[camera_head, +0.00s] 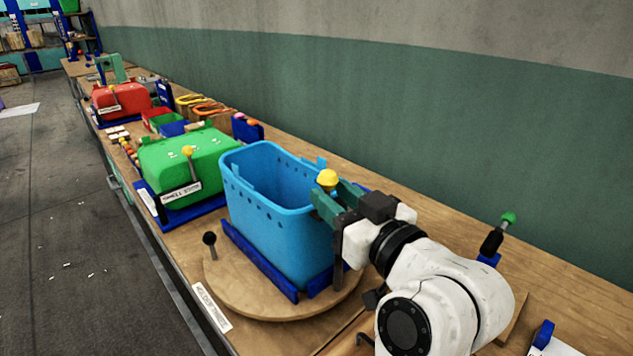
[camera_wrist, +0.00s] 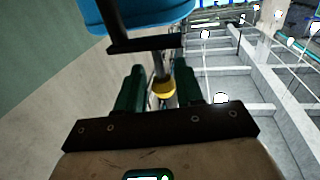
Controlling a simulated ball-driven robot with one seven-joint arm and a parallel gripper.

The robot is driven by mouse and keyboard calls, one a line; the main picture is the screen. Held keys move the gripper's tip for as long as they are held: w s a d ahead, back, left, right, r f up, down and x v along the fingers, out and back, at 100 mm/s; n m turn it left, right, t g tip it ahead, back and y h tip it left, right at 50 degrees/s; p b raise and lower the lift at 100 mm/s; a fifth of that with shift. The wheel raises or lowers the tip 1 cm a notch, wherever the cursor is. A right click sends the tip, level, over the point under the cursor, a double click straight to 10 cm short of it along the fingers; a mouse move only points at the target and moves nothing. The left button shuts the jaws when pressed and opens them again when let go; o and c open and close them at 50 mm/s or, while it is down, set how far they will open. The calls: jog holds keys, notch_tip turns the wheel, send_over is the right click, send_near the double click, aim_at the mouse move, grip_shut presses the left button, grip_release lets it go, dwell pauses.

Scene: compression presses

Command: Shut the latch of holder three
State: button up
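Holder three is a round wooden base (camera_head: 245,300) with blue brackets, and its label (camera_head: 211,307) lies on the bench in front. A blue bin (camera_head: 262,235) stands upright in it. A lever with a yellow knob (camera_head: 327,180) rises at the bin's right side; I take it for the latch. Its dark post (camera_head: 338,247) runs down beside the bin. My gripper (camera_head: 338,201) is at the lever's top, its dark green fingers either side of it. In the wrist view the yellow knob (camera_wrist: 163,89) lies between the parted fingers, with a small gap showing on the left.
A black-knobbed lever (camera_head: 209,240) stands at the base's front left. A green-knobbed lever (camera_head: 508,219) stands behind my arm, on the right. The wall borders the bench's back.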

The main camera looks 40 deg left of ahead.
jog(key=shift+a, duration=0.3)
grip_shut()
